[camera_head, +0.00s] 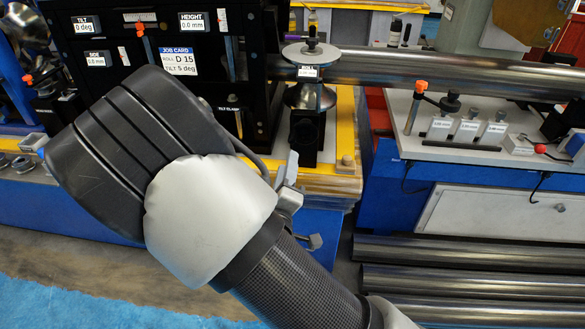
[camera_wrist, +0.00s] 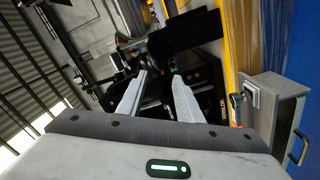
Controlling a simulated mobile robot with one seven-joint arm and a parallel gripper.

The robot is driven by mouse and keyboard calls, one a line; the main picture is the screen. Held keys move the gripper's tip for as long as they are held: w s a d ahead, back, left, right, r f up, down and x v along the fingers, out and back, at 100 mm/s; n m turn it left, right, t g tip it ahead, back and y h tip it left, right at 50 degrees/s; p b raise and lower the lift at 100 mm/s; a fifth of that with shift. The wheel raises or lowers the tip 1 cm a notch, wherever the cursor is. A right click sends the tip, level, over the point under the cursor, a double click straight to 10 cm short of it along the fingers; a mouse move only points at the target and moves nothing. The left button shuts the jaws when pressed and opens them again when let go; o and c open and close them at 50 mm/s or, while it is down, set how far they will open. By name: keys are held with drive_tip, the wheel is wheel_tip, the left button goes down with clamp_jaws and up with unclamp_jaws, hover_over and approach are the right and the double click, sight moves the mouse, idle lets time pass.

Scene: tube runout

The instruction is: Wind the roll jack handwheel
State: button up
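No handwheel is clearly marked as the roll jack's. A round grey disc with a dark knob (camera_head: 311,52) sits on top of the roller stand, above a small label too small to read. The grooved roller (camera_head: 310,96) below it is by the long steel tube (camera_head: 430,72). In the wrist view my gripper (camera_wrist: 160,75) is open, its two pale fingers apart with nothing held between them. They point at a dark machine part.
The job card (camera_head: 179,64) reads roll D 15, tilt 5 deg. A grey box with a handle (camera_wrist: 272,110) stands close on the right in the wrist view. Several steel tubes (camera_head: 460,280) lie low at the right. A tool bench (camera_head: 480,140) stands right of the machine.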

sight(292, 143)
drive_tip(key=shift+w+d+b, duration=0.1)
drive_tip(key=shift+w+b, duration=0.25)
drive_tip(key=shift+w, duration=4.45)
drive_tip(key=shift+w, duration=0.1)
clamp_jaws()
